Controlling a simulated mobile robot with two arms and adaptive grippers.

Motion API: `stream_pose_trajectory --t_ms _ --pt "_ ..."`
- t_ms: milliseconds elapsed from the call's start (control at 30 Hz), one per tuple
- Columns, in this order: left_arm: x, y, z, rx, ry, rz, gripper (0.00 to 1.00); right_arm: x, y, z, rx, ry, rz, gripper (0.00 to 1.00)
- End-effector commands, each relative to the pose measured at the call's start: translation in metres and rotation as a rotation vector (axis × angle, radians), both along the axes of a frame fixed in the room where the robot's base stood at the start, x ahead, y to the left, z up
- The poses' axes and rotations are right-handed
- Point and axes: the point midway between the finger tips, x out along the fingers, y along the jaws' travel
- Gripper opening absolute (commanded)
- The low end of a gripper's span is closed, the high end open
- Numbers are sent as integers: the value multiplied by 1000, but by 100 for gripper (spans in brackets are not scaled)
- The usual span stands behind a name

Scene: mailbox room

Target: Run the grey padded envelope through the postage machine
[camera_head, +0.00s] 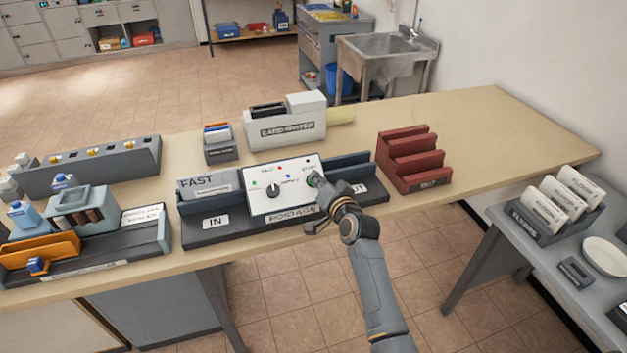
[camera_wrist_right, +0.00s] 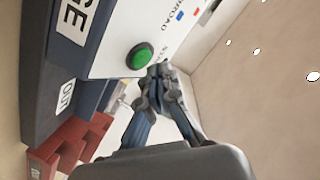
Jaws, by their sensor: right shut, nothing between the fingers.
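The postage machine (camera_head: 283,187) stands at the table's front edge. Its white sloped panel has a dark dial, small coloured marks and a green button (camera_wrist_right: 140,56) at the panel's right end. A grey flat piece marked FAST (camera_head: 207,184) stands in the IN tray on the machine's left; it looks like the grey padded envelope. The OUT side (camera_head: 358,187) is partly hidden by my right arm. My right gripper (camera_head: 316,182) is shut and empty, its tips right beside the green button in the right wrist view (camera_wrist_right: 160,70); I cannot tell if they touch it. My left gripper is out of view.
A card writer (camera_head: 286,126) stands behind the machine. A red stepped rack (camera_head: 412,160) is to its right, a grey stamp station (camera_head: 90,240) to its left. A side table (camera_head: 590,265) at right holds a card rack. The table's right end is clear.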

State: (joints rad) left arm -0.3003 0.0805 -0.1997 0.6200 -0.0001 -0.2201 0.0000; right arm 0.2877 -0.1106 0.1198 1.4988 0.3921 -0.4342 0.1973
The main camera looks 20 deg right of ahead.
Motion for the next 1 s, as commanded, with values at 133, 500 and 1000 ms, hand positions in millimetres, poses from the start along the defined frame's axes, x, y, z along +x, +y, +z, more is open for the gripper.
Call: stream_pose_trajectory --t_ms 133,500,1000 --pt "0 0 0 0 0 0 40 0 0 0 0 0 0 0" --pt "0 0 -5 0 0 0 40 4 0 -7 -1 1 1 0" --pt "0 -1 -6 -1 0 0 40 5 0 -8 0 0 0 0"
